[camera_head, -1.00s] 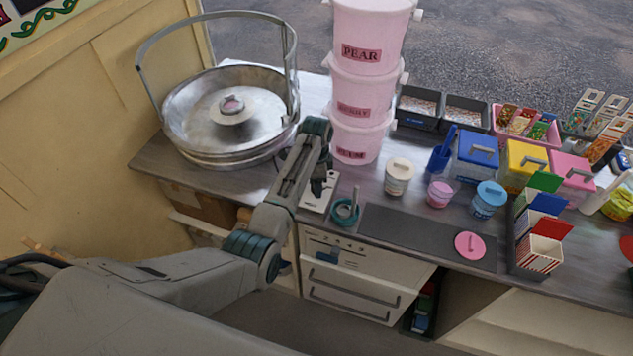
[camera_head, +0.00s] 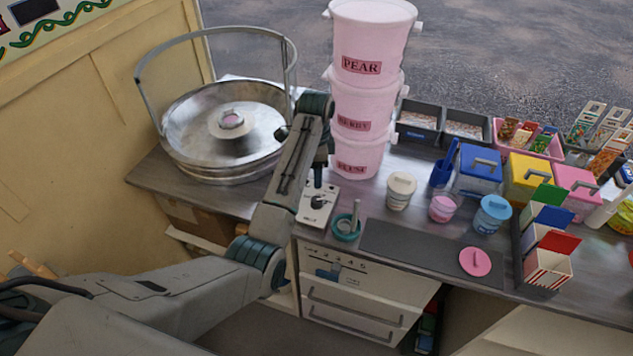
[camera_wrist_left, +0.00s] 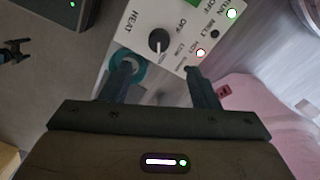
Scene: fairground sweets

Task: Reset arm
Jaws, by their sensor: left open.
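My left gripper (camera_head: 319,176) is above the white control box (camera_head: 316,205) on the counter, mostly hidden behind its own wrist in the head view. In the left wrist view its two fingers (camera_wrist_left: 160,70) are apart with nothing between them. The control box's panel (camera_wrist_left: 180,20) shows there past the fingertips, with a dark HEAT knob (camera_wrist_left: 159,41), a lit green lamp and a lit red lamp. A small dark claw-like shape (camera_wrist_left: 15,50) at the left edge may be my right gripper; it is too small to tell its state.
A metal floss bowl (camera_head: 185,150) stands left of the arm. Stacked pink buckets (camera_head: 362,95) stand close behind the gripper. A teal ring holder (camera_head: 346,228), tubs and a dark mat (camera_head: 405,245) lie to the right. The mat is mostly clear.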

